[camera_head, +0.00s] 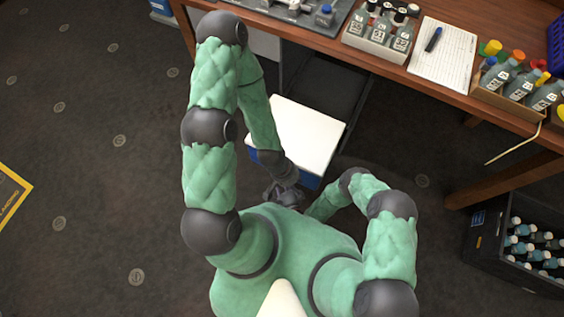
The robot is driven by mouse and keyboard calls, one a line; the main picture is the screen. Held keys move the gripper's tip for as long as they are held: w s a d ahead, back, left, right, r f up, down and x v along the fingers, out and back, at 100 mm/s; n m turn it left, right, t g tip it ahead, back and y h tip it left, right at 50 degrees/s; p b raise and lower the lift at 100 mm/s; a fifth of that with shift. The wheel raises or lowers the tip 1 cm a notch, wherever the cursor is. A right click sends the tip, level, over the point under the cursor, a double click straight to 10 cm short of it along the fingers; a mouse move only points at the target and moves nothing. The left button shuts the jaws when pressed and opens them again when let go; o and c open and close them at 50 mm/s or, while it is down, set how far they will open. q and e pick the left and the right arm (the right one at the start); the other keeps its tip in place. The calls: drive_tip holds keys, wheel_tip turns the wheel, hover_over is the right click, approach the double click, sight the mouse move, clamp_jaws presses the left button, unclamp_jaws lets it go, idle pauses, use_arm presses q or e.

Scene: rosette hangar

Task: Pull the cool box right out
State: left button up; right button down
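The cool box (303,134) has a white lid and a blue body. It stands on the floor by the desk, its far end near the dark space under the desk top. A strip of its blue side shows at the near edge. My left arm reaches over from the left and comes down along the box's left side. My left gripper (283,193) is dark and small, close to the near end of the box. Whether its fingers touch the box or are closed cannot be made out. My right gripper is hidden behind my body.
The wooden desk (455,112) crosses the top right, carrying bottles in trays and a paper sheet (443,55) with a pen. A dark crate of bottles (487,240) stands on the floor at right. The carpet (90,150) at left is open, with a yellow-edged sign (12,195).

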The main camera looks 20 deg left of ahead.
idle(0.4)
drive_tip(key=c, duration=1.1)
unclamp_jaws()
drive_tip(key=shift+w, duration=0.1)
drive_tip(key=shift+c, duration=0.2)
drive_tip(key=f+v, duration=0.1)
drive_tip(key=v, duration=0.6)
drive_tip(key=shift+s+r, duration=0.2)
drive_tip(key=shift+r, duration=0.25)
drive_tip(key=shift+d, duration=0.15)
